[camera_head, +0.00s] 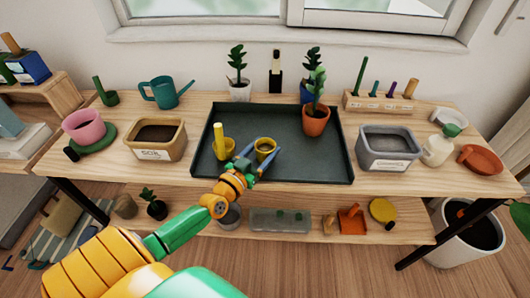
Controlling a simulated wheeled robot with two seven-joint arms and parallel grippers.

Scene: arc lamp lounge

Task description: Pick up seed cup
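A small yellow cup (265,144) with a dark inside, which looks like the seed cup, is upright at the middle of the dark tray (318,165). My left gripper (263,151) reaches in from the front, with its blue fingers apart, one on each side of the cup. I cannot tell whether the fingers touch it. A second yellow vessel (222,149) with an upright yellow stick stands further left in the tray. My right gripper is not in view.
A terracotta potted plant (315,122) stands at the tray's back right. A tan soil bin (157,139) is left of the tray and a grey bin (391,146) right of it. A teal watering can (167,92) stands behind. The tray's front right is clear.

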